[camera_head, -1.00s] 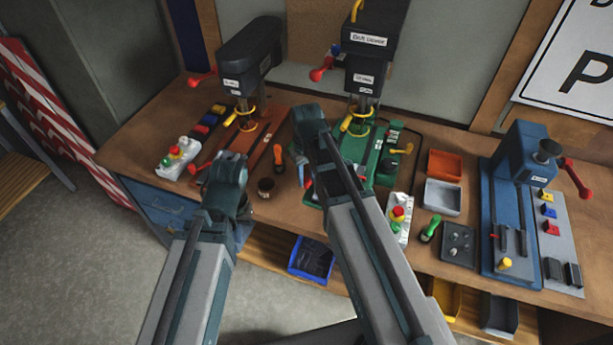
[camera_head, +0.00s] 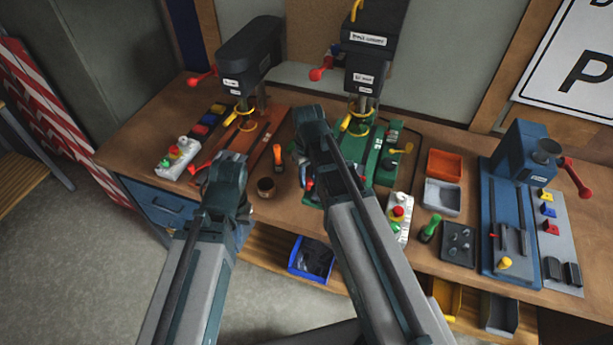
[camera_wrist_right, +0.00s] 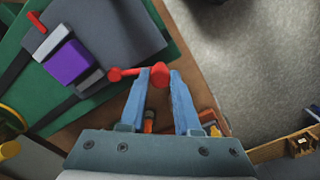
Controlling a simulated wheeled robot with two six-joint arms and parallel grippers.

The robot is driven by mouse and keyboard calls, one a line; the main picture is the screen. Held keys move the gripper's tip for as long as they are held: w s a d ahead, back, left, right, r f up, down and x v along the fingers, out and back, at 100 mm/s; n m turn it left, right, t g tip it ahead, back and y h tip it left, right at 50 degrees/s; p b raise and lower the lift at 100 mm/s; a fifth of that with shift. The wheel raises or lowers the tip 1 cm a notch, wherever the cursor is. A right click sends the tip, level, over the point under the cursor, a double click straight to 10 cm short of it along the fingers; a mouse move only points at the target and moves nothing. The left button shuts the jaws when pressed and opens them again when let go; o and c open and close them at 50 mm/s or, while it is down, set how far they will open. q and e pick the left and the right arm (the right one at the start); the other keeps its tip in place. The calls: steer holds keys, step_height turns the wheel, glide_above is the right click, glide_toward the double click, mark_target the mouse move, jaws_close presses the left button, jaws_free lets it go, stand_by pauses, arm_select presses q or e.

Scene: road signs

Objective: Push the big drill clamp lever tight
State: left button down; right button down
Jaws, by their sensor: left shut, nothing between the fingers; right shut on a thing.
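The big drill (camera_head: 370,50) stands at the back middle of the bench on a green base (camera_head: 385,165). Its red clamp lever (camera_wrist_right: 158,72) shows in the right wrist view, with the ball end between the fingertips and the arm running left toward a grey vise holding a purple block (camera_wrist_right: 68,63). My right gripper (camera_wrist_right: 160,75) is shut on this lever end. In the head view my right arm (camera_head: 330,150) covers the lever and fingertips. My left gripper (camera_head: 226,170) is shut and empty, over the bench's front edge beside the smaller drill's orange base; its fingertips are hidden.
A smaller dark drill (camera_head: 250,55) stands to the left, with a red lever near my left gripper. Trays (camera_head: 444,165) and a blue press (camera_head: 520,190) are on the right.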

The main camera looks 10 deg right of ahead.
steer(key=n, duration=0.1)
steer(key=s+d+n, duration=0.1)
steer(key=n, duration=0.1)
steer(key=shift+s+d, duration=0.1)
steer(key=shift+s, duration=0.15)
steer(key=shift+s+d+n, duration=0.25)
steer(key=shift+d+n, duration=0.15)
steer(key=shift+n, duration=0.5)
steer(key=shift+s+d+n, duration=0.25)
steer(key=shift+d+n, duration=0.1)
steer(key=shift+n, duration=0.55)
steer(key=shift+d, duration=0.1)
steer(key=c, duration=0.6)
jaws_free()
steer(key=shift+r, duration=0.1)
step_height(320, 180, up, 14)
steer(key=p, duration=1.4)
